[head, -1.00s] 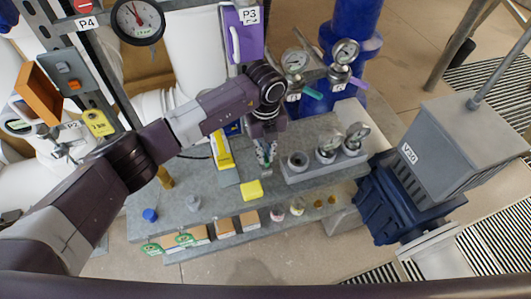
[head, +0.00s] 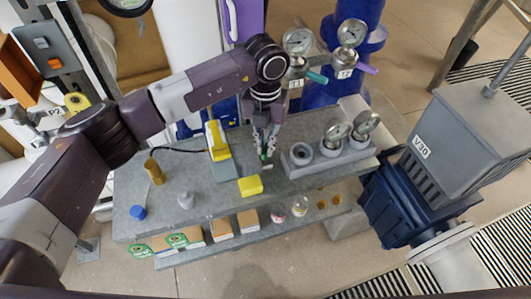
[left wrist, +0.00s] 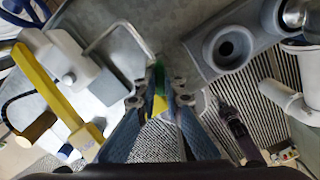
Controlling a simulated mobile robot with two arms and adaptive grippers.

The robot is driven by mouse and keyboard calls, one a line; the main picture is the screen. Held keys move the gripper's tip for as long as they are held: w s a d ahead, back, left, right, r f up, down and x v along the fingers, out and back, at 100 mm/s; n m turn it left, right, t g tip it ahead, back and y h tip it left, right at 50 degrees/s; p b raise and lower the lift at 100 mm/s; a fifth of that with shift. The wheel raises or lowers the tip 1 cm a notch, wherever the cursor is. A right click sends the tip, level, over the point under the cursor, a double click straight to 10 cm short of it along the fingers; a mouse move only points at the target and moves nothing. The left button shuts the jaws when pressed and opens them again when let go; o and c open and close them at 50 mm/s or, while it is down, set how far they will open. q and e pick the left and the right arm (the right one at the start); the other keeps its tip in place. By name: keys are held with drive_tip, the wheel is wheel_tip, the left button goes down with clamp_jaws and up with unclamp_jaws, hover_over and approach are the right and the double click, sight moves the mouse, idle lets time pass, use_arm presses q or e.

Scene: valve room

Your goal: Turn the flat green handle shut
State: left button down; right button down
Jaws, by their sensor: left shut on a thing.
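A flat teal-green handle (head: 317,77) sticks out to the right from the valve tagged T1, below a round gauge (head: 298,40) at the back of the bench. My left gripper (head: 264,152) is lower and to the left of it, apart from it, over the bench and pointing down. It is shut on a small green thing (left wrist: 151,80), mostly hidden between the fingertips. What this thing is I cannot tell.
A purple handle (head: 366,68) at T2 is close to the green one. A grey block (head: 300,170) with gauges and a yellow block (head: 250,186) are near my gripper. A yellow tool (head: 217,140) stands left. The V30 valve (head: 455,140) fills the right.

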sight(265, 148)
use_arm(q)
drive_tip(key=m+b, duration=0.6)
drive_tip(key=b, duration=0.1)
drive_tip(key=shift+f, duration=0.2)
drive_tip(key=m+b, duration=0.2)
drive_tip(key=m, duration=0.1)
drive_tip(key=shift+r, duration=0.1)
drive_tip(key=shift+r+m+b, duration=0.1)
drive_tip(key=shift+m+b, duration=0.6)
drive_tip(key=shift+m, duration=0.4)
drive_tip(key=shift+r, duration=0.1)
drive_tip(key=c, duration=2)
unclamp_jaws()
drive_tip(key=shift+c, duration=0.2)
wheel_tip(265, 148, up, 12)
